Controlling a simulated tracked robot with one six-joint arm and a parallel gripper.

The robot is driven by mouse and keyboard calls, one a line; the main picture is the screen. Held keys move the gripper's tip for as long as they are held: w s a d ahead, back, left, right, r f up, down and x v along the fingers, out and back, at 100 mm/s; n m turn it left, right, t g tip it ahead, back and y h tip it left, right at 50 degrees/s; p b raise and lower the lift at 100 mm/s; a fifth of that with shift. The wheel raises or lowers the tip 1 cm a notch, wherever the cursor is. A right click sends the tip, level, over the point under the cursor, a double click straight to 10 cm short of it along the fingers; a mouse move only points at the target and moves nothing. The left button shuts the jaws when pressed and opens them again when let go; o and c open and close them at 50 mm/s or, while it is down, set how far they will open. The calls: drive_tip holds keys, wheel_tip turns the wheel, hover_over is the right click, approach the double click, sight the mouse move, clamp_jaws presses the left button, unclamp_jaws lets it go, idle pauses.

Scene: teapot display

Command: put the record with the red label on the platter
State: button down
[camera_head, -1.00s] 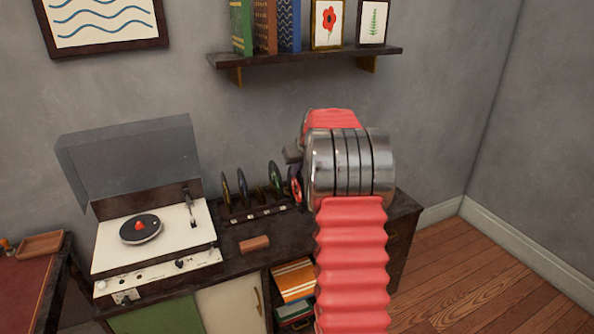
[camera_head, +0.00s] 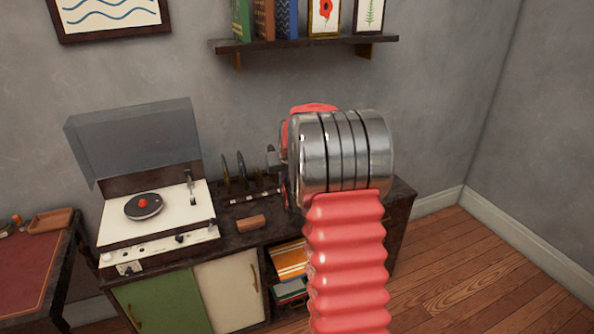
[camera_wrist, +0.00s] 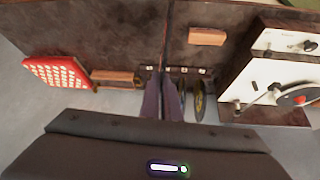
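The turntable (camera_head: 190,228) stands on the left of the cabinet with its lid up. On it is a dark round platter (camera_head: 155,210) with a small red piece (camera_head: 143,203) at its centre. Dark records (camera_head: 241,168) stand upright in a rack (camera_head: 243,200); two show in the wrist view (camera_wrist: 198,100). No red label is clearly visible in the rack; its right end is hidden behind my arm. My gripper (camera_wrist: 162,78) is at the rack, left of these records in the wrist view.
A brown block (camera_head: 251,222) lies in front of the rack. A red patterned object (camera_wrist: 55,73) is left of my gripper in the wrist view. The raised lid (camera_head: 130,140) stands behind the platter. A wall shelf (camera_head: 310,44) with books and pictures hangs above.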

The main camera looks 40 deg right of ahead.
drive_tip(key=s+a+n+y, duration=0.2)
drive_tip(key=a+n, duration=0.2)
drive_tip(key=a, duration=3.2)
drive_tip(key=shift+s+a+f+n+t+y, duration=0.25)
drive_tip(key=shift+s+f+n+t+y, duration=0.05)
drive_tip(key=shift+f+n+t, duration=0.15)
drive_tip(key=shift+d, duration=0.1)
